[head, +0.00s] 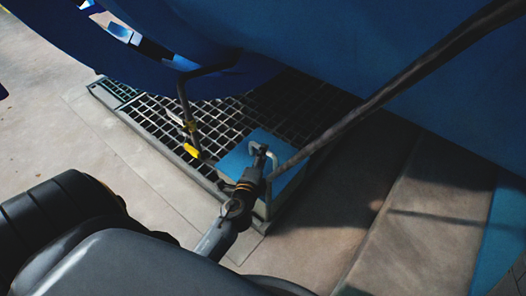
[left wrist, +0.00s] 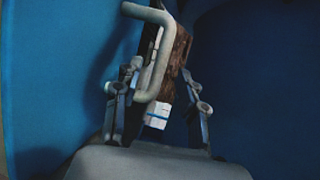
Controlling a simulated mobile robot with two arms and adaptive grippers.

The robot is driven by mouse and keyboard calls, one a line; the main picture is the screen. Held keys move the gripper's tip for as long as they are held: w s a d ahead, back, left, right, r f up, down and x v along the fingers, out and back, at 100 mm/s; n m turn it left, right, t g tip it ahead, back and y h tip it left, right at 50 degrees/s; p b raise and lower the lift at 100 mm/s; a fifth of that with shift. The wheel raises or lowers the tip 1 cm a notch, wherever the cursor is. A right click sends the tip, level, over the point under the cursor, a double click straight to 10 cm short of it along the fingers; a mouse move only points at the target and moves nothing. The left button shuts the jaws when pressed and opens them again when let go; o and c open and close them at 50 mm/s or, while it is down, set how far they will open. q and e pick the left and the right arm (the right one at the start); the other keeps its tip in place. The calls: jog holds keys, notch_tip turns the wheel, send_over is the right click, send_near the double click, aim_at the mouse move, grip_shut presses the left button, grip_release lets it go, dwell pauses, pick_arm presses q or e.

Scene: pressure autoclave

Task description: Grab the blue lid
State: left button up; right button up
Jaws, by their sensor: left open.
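The blue lid (head: 236,158) is a flat blue square top on a low box at the edge of the metal grating, with a pale bent handle (head: 273,156) on it. My left gripper (head: 262,153) is over the lid, close beside the handle. In the left wrist view its two fingers (left wrist: 158,108) are apart. The grey bent handle (left wrist: 158,50) shows between them, and I cannot tell whether they touch it. A blue surface (left wrist: 60,75), probably the lid, fills the left side there. My gripper and arm cover part of the lid. My right gripper is not in view.
A large blue vessel (head: 340,50) overhangs the grating (head: 225,115). A dark slanting pipe (head: 400,85) comes down close to the lid. Bare concrete floor (head: 140,150) lies at the left.

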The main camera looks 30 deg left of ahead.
pick_arm(q)
jog(key=x, duration=0.3)
jog(key=shift+w+f, duration=0.15)
jog(key=shift+c, duration=0.4)
grip_shut()
jog(key=shift+r, duration=0.2)
